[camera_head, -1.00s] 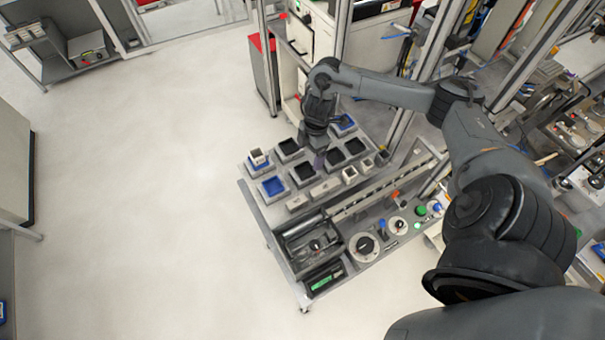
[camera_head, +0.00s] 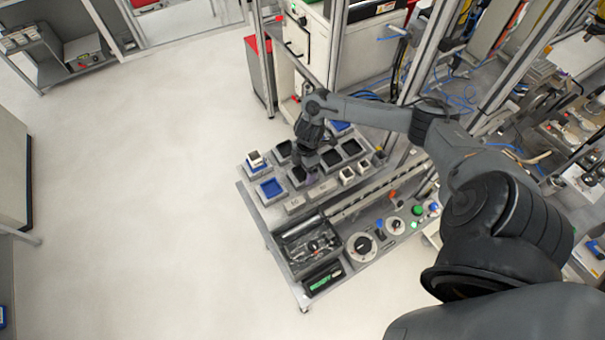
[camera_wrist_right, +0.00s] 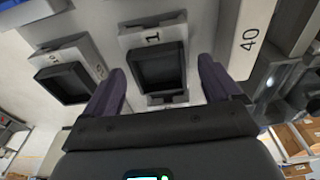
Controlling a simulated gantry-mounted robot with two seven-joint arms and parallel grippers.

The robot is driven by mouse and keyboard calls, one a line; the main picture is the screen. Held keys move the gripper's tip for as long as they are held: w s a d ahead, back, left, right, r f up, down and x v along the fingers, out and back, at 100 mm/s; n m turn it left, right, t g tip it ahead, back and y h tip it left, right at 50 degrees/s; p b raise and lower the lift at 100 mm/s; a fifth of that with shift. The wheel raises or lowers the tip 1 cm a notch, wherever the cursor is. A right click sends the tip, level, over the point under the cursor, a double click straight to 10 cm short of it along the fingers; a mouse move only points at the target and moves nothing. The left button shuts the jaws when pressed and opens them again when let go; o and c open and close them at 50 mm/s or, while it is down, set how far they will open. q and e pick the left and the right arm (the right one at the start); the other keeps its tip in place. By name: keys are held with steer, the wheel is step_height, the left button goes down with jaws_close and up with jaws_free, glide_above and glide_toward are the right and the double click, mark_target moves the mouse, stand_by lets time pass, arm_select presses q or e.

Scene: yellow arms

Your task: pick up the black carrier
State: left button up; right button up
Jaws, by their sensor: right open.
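Several black square carriers sit in grey holders on the cart: one at the back left (camera_head: 283,151), one partly behind my gripper (camera_head: 297,175), and two to its right (camera_head: 331,158) (camera_head: 352,147). My right gripper (camera_head: 310,180) reaches down over this group. In the right wrist view its purple fingers (camera_wrist_right: 162,70) are open and apart. A black carrier (camera_wrist_right: 160,68) in the holder marked 1 shows between them, with nothing gripped. Another black carrier (camera_wrist_right: 70,83) lies to the left there. Contact with the carrier cannot be told. My left gripper is not in view.
Blue carriers (camera_head: 270,188) (camera_head: 340,127) stand at the left and back of the cart. Small white blocks (camera_head: 346,174) stand to the right. A tray of parts (camera_head: 310,245) and round knobs (camera_head: 361,246) are nearer. Frame posts rise behind; floor at left is clear.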

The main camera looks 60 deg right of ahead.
steer(key=c, duration=0.9)
steer(key=shift+r, duration=0.1)
steer(key=shift+c, duration=1.1)
steer(key=shift+r, duration=0.1)
